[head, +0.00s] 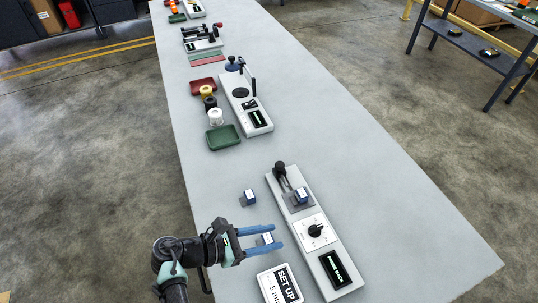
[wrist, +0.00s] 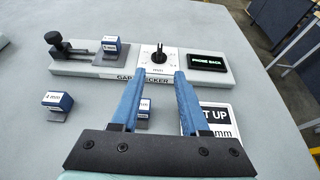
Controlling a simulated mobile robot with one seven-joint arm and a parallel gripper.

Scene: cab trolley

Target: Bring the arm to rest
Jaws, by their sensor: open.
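My gripper (head: 275,241) has two blue fingers and hangs over the near part of the long grey bench (head: 380,190), left of the gap checker (head: 318,241). In the wrist view the fingers (wrist: 158,82) are spread apart with nothing held between them. The gap checker also shows in the wrist view (wrist: 85,70), with a black clamp knob, a dial and a small screen that reads "PROBE BACK". One blue-and-white block (head: 302,195) sits on the checker's plate. Another block (head: 249,197) stands on the bench, and a third block (head: 267,238) is partly hidden by my fingers.
A "SET UP" card (head: 279,286) lies near the gripper. Farther along the bench are a second device (head: 246,103), spools (head: 215,117), a green tray (head: 222,137) and a red tray (head: 203,86). The bench's right side is clear. A shelf rack (head: 470,42) stands beyond it.

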